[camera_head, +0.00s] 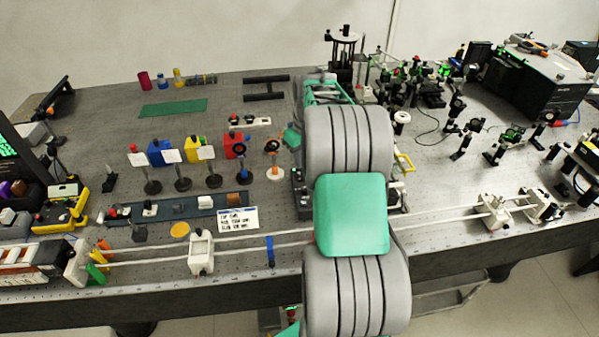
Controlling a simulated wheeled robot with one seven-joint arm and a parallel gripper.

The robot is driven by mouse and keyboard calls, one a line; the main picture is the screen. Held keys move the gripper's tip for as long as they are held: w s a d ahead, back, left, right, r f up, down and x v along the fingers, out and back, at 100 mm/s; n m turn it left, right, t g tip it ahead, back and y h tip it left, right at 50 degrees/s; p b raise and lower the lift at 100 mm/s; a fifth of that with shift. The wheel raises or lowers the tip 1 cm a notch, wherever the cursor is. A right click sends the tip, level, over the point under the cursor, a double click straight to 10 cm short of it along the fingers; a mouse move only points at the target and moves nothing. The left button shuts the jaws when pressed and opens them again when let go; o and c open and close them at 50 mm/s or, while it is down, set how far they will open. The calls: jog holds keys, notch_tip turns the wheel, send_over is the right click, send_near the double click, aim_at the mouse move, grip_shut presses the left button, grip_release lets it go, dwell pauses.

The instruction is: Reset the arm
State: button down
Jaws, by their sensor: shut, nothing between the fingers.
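My arm, in grey and green segments, rises through the middle of the head view and covers the centre of the bench. I cannot make out my gripper's fingers; the end of the arm is hidden behind its own links. The optical bench (100,110) is a dark, perforated table top spreading out behind and to both sides of the arm. What lies directly behind the arm is hidden.
A long pale rail (440,214) with white mounts (200,252) runs along the front edge. Sample holders with white cards (172,156) stand left of the arm. Several optics mounts and a black box (538,85) crowd the right. A green mat (173,108) lies at back left.

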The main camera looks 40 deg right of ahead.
jog(key=shift+r+p, duration=0.3)
jog(key=shift+r, duration=0.65)
jog(key=s+a+r+t+b, duration=0.1)
jog(key=s+a+r, duration=0.25)
jog(key=a, duration=0.55)
jog(key=s+a+r+b, duration=0.1)
jog(key=s+a+r, duration=0.2)
jog(key=a+r, duration=0.35)
jog(key=s+a+f+t, duration=0.1)
jog(key=s+a+f, duration=0.2)
jog(key=s+a, duration=0.7)
jog(key=shift+s+a+f+m+t, duration=0.3)
jog(key=shift+s+m+t, duration=0.1)
jog(key=shift+s, duration=0.35)
